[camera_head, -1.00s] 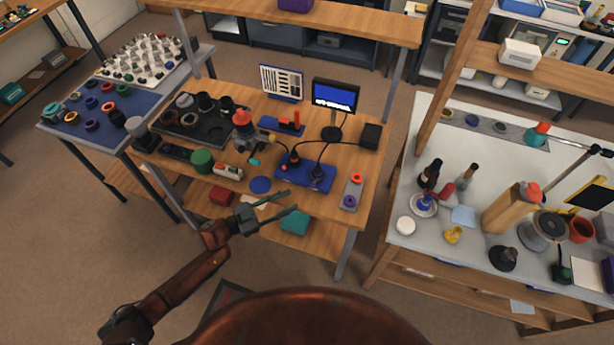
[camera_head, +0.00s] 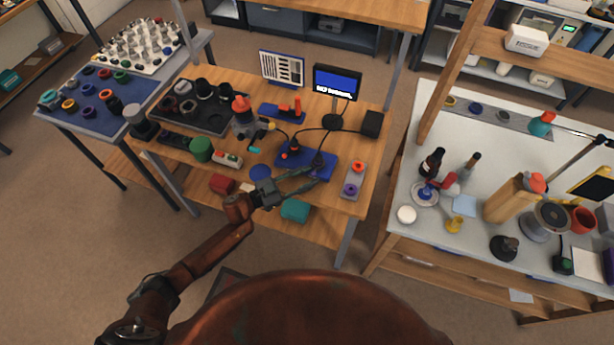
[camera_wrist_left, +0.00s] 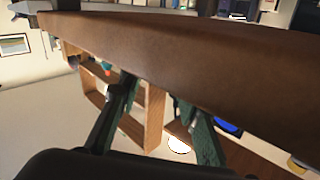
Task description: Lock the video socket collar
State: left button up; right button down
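A blue board (camera_head: 290,162) with two dark upright sockets or plugs lies near the front of the wooden bench. The left one (camera_head: 293,148) has an orange part beside it. The right one (camera_head: 317,159) has a black cable. I cannot tell which is the video socket or how its collar is turned. My left gripper (camera_head: 315,177) is open and empty, its fingers at the board's front edge in the head view. In the left wrist view its two fingers (camera_wrist_left: 165,108) are apart, with the brown bench edge close ahead. My right gripper is out of view.
A monitor (camera_head: 337,80) with a blue screen stands behind the board. A grey tray with orange and purple rings (camera_head: 354,178) lies right of it. A blue disc (camera_head: 261,172) and a teal box (camera_head: 294,210) on the lower shelf are near my gripper.

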pick_arm(q)
jog(key=shift+c, duration=1)
grip_shut()
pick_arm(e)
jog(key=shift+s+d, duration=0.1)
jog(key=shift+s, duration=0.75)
